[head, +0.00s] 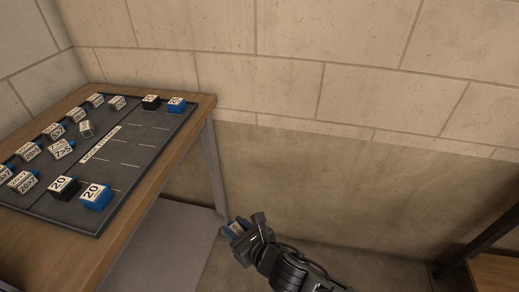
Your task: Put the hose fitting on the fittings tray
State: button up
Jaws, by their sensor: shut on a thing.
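The fittings tray (133,153) is a dark grey board with a raised rim and pale lines, lying on the wooden table at left. Several small blocks with white number labels stand on it, mostly along its left side and at its near and far ends. Its middle and right part is bare. My gripper (241,230) is low at bottom centre, right of the table and apart from it.
The wooden table (145,212) has a grey metal leg (214,165) at its right corner and a grey lower shelf (160,245). A block wall stands close behind. Another wooden surface (493,272) with a dark post is at bottom right. Floor shows between them.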

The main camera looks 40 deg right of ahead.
aim_at(110, 122)
jog(key=i+j+z, duration=0.1)
jog(key=j+z, duration=0.15)
jog(key=z, duration=0.25)
jog(key=j+z, duration=0.25)
jog(key=z, duration=0.2)
jog(key=j+z, duration=0.3)
jog(key=z, duration=0.2)
jog(key=j+z, duration=0.25)
jog(key=z, duration=0.25)
jog(key=j+z, duration=0.3)
jog(key=z, duration=0.15)
jog(key=k+j+z, duration=0.15)
jog(key=z, duration=0.35)
